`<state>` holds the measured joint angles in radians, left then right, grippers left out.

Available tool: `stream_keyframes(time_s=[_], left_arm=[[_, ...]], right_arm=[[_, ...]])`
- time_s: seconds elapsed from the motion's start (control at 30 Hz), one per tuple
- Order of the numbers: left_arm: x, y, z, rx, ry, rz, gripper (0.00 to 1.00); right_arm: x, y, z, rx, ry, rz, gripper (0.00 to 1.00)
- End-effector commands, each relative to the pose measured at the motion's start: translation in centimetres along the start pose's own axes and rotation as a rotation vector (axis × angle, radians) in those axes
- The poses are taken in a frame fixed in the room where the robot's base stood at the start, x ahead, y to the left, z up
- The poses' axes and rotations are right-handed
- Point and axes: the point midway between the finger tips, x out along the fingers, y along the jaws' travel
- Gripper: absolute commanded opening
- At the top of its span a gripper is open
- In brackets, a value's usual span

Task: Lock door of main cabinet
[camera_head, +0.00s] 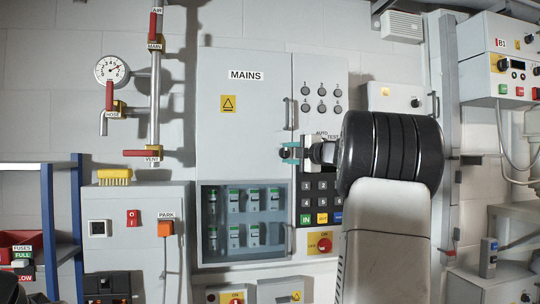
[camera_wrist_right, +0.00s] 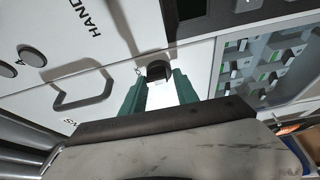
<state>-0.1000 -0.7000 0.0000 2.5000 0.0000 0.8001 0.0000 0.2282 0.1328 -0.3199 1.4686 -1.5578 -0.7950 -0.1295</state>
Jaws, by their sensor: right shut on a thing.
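The main cabinet (camera_head: 222,140) is grey, with a MAINS label, a yellow warning sign and a window low in its door. The door looks flush with the frame. A bar handle (camera_head: 289,114) is at the door's right edge; it also shows in the wrist view (camera_wrist_right: 82,94). Below the handle, my right gripper (camera_head: 289,153) has its teal fingers shut on a small black lock knob (camera_wrist_right: 158,70) at the door edge. The fingers partly hide the knob, so its turn angle is hard to tell. My left gripper is not in view.
Right of the door is a panel with round numbered buttons (camera_head: 321,91) and a dark keypad (camera_head: 320,201). A red-and-yellow switch (camera_head: 320,243) sits below. Pipes with red valve levers (camera_head: 148,153) and a PARK box (camera_head: 137,235) are at left.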

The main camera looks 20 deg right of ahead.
Motion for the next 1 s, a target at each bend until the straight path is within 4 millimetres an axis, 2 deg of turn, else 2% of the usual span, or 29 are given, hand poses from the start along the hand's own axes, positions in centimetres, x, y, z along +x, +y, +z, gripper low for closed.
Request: stream_keyframes(time_s=[0.03,0.57,0.6,0.67,1.0], left_arm=[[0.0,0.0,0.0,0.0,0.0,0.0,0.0],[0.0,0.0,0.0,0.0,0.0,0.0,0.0],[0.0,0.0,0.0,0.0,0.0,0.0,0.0],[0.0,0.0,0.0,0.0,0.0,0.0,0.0],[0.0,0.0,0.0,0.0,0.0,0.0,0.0]], right_arm=[[-0.32,1.08,0.13,-0.017,-0.007,0.014,0.0],[-0.25,1.17,-0.06,-0.04,-0.004,0.005,0.0],[-0.24,1.17,-0.08,-0.04,-0.003,0.005,0.38],[-0.23,1.16,-0.09,-0.041,-0.003,0.005,0.5],[-0.07,0.67,-0.11,-0.038,0.0,-0.003,0.5]])
